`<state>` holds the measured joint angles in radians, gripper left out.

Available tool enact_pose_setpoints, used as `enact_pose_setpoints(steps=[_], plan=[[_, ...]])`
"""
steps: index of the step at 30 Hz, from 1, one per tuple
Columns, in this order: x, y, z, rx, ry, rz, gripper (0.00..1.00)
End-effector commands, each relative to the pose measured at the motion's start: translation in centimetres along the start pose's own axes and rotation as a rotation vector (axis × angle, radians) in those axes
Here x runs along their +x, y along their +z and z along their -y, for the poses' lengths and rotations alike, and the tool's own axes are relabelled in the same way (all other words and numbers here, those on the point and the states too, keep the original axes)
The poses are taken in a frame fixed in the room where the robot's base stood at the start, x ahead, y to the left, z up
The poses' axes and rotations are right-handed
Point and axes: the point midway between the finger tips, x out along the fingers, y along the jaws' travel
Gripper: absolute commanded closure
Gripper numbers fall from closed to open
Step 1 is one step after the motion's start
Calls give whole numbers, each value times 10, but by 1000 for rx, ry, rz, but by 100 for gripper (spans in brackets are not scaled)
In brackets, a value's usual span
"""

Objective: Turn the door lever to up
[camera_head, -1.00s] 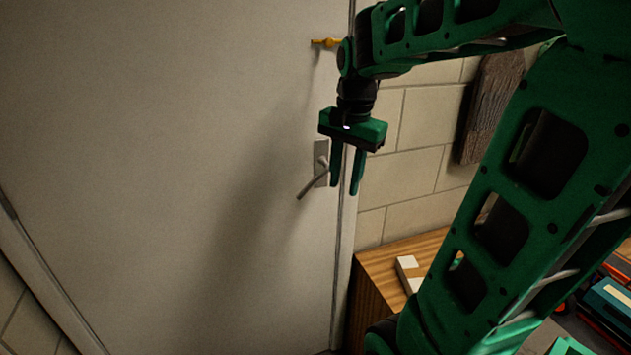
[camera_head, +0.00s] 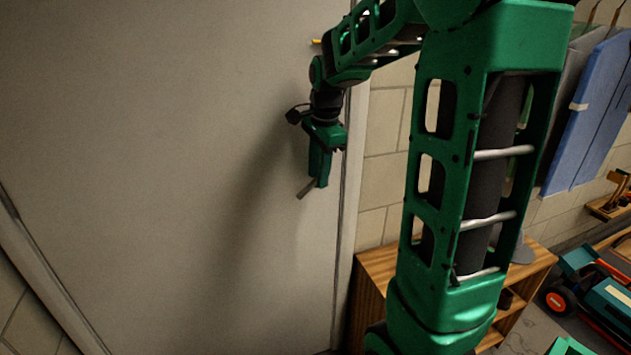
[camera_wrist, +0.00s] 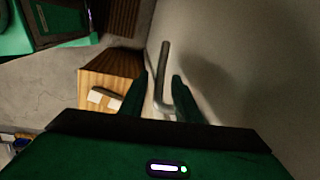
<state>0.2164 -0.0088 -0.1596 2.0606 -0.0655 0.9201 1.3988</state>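The grey door lever (camera_head: 306,188) is on the right side of a pale door (camera_head: 180,150). In the head view only its free end shows, pointing down and left; my gripper (camera_head: 319,178) covers the rest and its plate. In the wrist view the lever (camera_wrist: 164,75) shows between the two green fingers of my gripper (camera_wrist: 163,88). The fingers are apart, one on each side of the lever, with visible gaps. My gripper is open and holds nothing.
A wooden cabinet (camera_head: 376,268) stands right of the door frame; a pale box (camera_wrist: 104,98) lies on it. A yellow fitting (camera_head: 316,41) is high on the door, mostly hidden by my arm. A toy car (camera_head: 580,290) is at far right.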

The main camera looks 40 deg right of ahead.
Motion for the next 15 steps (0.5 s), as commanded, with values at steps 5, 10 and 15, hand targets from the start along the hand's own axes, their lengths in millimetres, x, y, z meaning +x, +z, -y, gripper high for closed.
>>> enact_pose_setpoints(steps=[5,10,15], plan=[[20,0,0,0,1,0,70],[27,0,0,0,1,0,70],[28,0,0,0,0,0,70]])
